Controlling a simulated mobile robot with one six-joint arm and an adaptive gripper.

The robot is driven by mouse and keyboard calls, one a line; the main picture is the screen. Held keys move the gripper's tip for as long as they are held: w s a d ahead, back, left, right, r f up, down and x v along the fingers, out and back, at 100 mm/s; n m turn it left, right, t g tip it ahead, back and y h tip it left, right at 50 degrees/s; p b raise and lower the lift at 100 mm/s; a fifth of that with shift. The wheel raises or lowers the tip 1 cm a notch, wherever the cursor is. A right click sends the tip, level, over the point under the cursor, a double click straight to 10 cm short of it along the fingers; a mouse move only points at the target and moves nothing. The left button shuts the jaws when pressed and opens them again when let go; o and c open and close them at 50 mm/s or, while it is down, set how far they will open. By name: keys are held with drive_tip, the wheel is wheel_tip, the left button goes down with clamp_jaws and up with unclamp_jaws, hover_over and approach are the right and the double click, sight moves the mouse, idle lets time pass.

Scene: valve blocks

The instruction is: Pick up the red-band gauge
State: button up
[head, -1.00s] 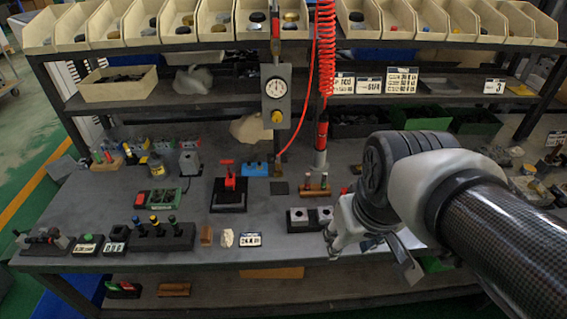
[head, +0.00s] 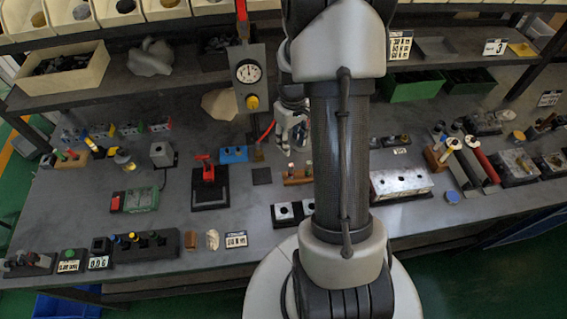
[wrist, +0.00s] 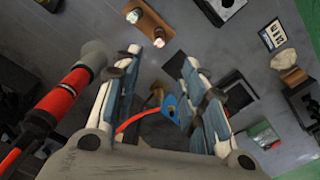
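A small wooden rack (head: 298,178) stands on the bench, holding two small upright pegs. The right peg (head: 309,168) looks reddish and may be the red-band gauge; its band is too small to be sure. The rack also shows at the top of the wrist view (wrist: 147,22), with pale round peg tops. My gripper (head: 291,143) is above the bench, a little behind the rack in the head view. In the wrist view my gripper (wrist: 162,60) is open, with nothing held between its fingers. The rack lies beyond the fingertips, apart from them.
A red-bodied tool (wrist: 70,95) hangs close beside my fingers, and a red hose (wrist: 130,122) crosses beneath them. A gauge post (head: 250,80) stands left of my gripper. A black block with holes (head: 286,213) sits in front of the rack.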

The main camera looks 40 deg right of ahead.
sight(291, 165)
wheel_tip(291, 165, down, 15)
drive_tip(key=b, duration=0.3)
drive_tip(key=shift+s+d, duration=0.1)
drive_tip(key=shift+r, duration=0.15)
clamp_jaws()
idle(0.3)
